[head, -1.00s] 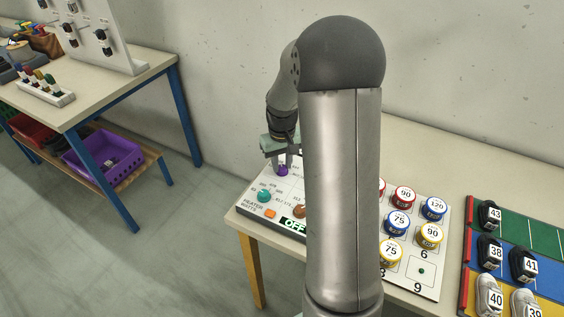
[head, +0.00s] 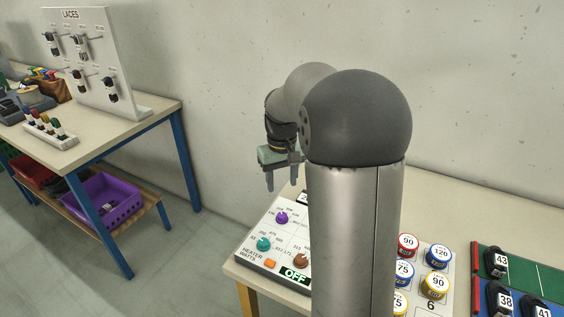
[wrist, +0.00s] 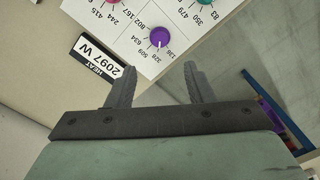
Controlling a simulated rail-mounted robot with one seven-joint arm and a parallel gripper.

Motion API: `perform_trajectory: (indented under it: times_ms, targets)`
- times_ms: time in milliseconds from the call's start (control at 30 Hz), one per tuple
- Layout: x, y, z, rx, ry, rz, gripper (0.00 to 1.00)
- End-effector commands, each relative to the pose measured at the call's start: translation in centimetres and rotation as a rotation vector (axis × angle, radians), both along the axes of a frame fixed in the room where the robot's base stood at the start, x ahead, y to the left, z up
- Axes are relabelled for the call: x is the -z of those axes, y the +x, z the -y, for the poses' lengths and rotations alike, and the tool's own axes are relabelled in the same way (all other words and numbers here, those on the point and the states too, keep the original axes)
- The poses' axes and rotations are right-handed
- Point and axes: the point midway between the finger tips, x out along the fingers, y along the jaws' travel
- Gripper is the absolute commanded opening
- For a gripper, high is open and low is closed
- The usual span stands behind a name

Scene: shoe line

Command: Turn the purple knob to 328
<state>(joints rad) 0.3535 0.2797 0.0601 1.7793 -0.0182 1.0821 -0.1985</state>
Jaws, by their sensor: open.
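The purple knob (head: 282,217) stands on the white control panel (head: 268,227), clear of my gripper. It also shows in the wrist view (wrist: 161,37), with printed numbers 634, 509, 328 and 136 around its near side. Its pale pointer mark faces the number 328 (wrist: 157,54), as far as I can tell at this size. My gripper (head: 283,184) is open and empty, above the panel and apart from the knob. In the wrist view its two fingers (wrist: 159,82) are spread, with the knob beyond their tips.
A teal knob (head: 263,244), a brown knob (head: 301,261), an orange button (head: 270,263) and an OFF display (head: 294,275) share the panel. Numbered tins (head: 438,256) and shoes stand right. My arm hides part of the table.

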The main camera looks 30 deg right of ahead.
Motion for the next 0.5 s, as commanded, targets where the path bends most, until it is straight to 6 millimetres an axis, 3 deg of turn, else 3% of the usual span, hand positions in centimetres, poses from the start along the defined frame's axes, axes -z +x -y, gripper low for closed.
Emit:
perform_trajectory:
  times_ms: [200, 500]
  targets:
    - [-4.3, 0.0, 0.0, 0.000, -0.001, 0.002, 0.48]
    - [-6.2, 0.0, 0.0, 0.000, 0.000, 0.000, 0.48]
